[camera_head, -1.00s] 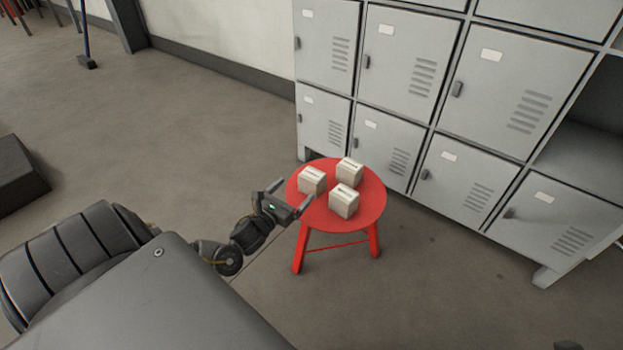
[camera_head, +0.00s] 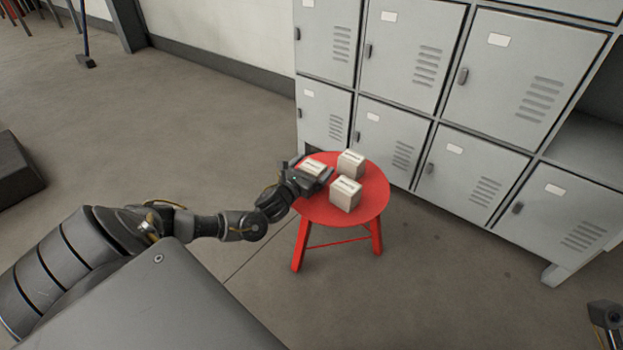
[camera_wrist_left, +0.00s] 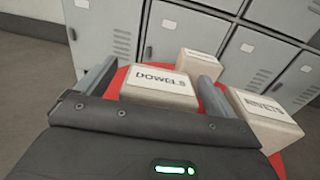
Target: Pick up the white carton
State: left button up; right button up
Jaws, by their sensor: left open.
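Three white cartons stand on a red round stool (camera_head: 372,207). The left carton (camera_head: 313,166) is partly hidden by my left gripper (camera_head: 315,174) in the head view. In the left wrist view this carton (camera_wrist_left: 160,84), labelled DOWELS, lies between the two open fingers of my left gripper (camera_wrist_left: 157,66), with its lower part hidden by the gripper body. The front carton (camera_head: 345,195) and the back carton (camera_head: 351,163) stand to its right, outside the fingers. Part of my right arm's end (camera_head: 605,316) shows at the lower right edge; its jaws are unclear.
Grey lockers (camera_head: 420,60) stand close behind the stool. Open floor (camera_head: 430,290) lies in front and to the right of it. A dark block (camera_head: 15,170) sits on the floor at the far left. The other cartons are close to my left gripper's right finger.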

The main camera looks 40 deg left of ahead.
pick_arm(q)
jog(key=c, duration=1.1)
jog(key=shift+c, duration=0.6)
jog(key=shift+r, duration=0.15)
